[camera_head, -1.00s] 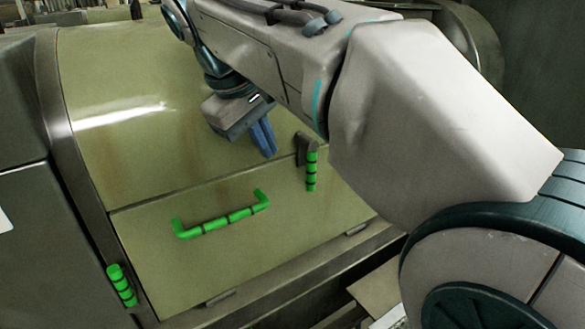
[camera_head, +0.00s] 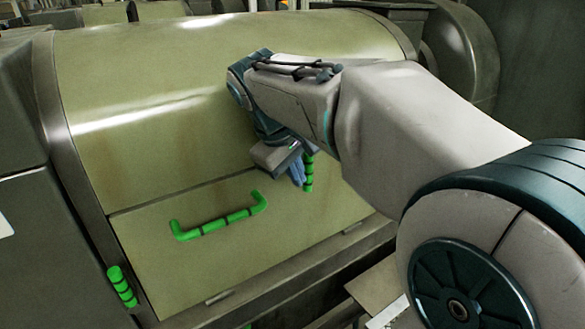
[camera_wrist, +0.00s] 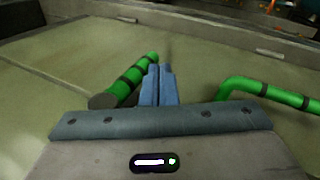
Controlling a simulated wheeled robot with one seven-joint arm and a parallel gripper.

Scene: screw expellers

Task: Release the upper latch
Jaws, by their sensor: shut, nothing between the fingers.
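The upper latch (camera_head: 309,174) is a green handle with dark bands at the upper right of the machine's front panel. My gripper (camera_head: 297,174) is shut and empty, just left of this latch in the head view. In the wrist view the blue fingers (camera_wrist: 158,84) are together between the latch (camera_wrist: 131,82) on the left and the green bar handle (camera_wrist: 268,93) on the right. I cannot tell whether the fingers touch the latch. The latch's dark mount is mostly hidden behind my gripper in the head view.
The green bar handle (camera_head: 220,221) spans the middle of the panel. Another green banded latch (camera_head: 122,286) is at the lower left. Two small hinges lie along the panel's lower edge. The curved cover (camera_head: 170,100) rises above the panel.

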